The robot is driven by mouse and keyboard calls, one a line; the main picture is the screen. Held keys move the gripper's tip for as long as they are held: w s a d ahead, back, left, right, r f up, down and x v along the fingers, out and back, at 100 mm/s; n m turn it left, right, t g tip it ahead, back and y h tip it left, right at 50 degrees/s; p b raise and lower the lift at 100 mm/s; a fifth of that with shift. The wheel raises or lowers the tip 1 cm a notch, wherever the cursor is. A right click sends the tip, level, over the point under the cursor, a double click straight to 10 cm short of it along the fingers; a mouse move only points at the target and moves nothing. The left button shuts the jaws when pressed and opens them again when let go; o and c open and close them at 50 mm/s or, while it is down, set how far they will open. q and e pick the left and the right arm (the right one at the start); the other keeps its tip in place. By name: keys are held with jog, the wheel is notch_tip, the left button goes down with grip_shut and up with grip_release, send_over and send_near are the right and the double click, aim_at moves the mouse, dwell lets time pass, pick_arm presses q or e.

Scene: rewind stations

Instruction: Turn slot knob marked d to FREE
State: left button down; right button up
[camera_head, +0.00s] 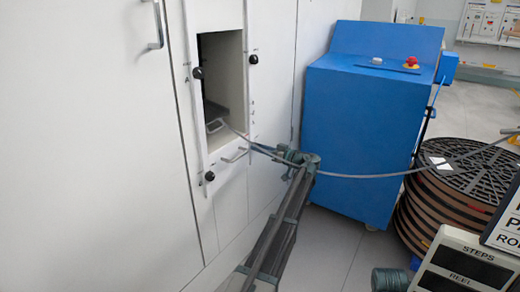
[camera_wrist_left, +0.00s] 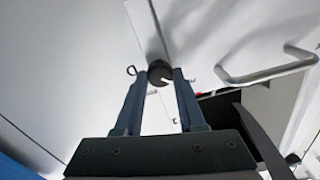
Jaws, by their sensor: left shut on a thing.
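A white cabinet front (camera_head: 110,120) has a tall open slot (camera_head: 222,75) with black round knobs at its corners: an upper left knob (camera_head: 198,73), an upper right knob (camera_head: 253,59) and a lower left knob (camera_head: 209,176). My left gripper (camera_head: 243,137) reaches to the lower right of the slot and hides what is there. In the left wrist view its two fingers (camera_wrist_left: 160,84) are closed around a black knob (camera_wrist_left: 160,70) with a pale notch. The small letters are too blurred to tell which mark belongs to it. My right gripper is not in view.
A metal handle (camera_wrist_left: 265,66) is close right of the fingers in the wrist view. A blue machine (camera_head: 360,130) with a red button stands right of the cabinet. Stacked brown discs (camera_head: 455,195) and a STEPS counter box (camera_head: 465,262) are further right. Grey floor between is clear.

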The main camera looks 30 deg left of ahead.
pick_arm(q)
jog(key=shift+m, duration=0.3)
jog(key=shift+w+d+f+m, duration=0.1)
jog(key=shift+m, duration=8.5)
jog(key=c, duration=0.5)
grip_release()
